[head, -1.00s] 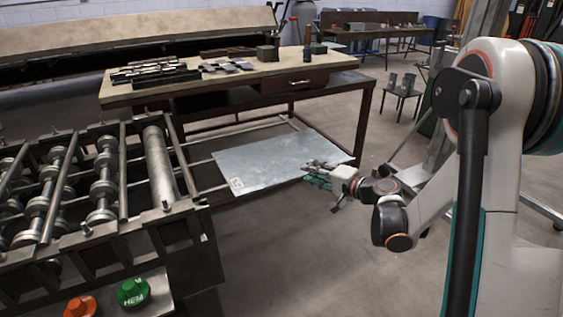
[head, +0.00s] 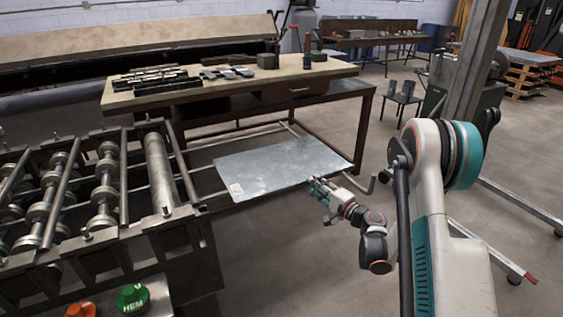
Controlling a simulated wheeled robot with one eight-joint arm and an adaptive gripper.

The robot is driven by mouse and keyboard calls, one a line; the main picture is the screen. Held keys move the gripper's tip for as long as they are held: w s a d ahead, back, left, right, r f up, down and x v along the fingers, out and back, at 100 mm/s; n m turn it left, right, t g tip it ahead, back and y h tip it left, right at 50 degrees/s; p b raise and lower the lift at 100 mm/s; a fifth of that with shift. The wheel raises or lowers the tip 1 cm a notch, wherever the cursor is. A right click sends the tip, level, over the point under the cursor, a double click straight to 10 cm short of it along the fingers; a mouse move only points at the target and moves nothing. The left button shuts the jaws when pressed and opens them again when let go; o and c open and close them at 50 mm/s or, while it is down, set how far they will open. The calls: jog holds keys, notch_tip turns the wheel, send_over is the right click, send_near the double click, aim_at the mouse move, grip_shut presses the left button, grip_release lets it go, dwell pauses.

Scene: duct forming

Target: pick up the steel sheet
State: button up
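The steel sheet (head: 270,165) is a flat grey rectangle with a small pale label at its left corner. It lies level on the rails beside the roll-forming machine. My gripper (head: 314,183) is at the sheet's near right edge, with its fingers reaching toward that edge. The fingertips overlap the edge in the picture. The fingers are too small to tell whether they are open, or whether they touch the sheet.
The roller machine (head: 160,215) stands left of the sheet, with an orange button (head: 80,310) and a green button (head: 133,297) in front. A workbench (head: 235,87) with metal pieces stands behind.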

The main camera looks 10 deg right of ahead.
aim_at(303, 176)
jog(key=shift+b+x, duration=1.3)
jog(key=shift+x, duration=2.3)
jog(key=shift+r, duration=0.1)
grip_shut()
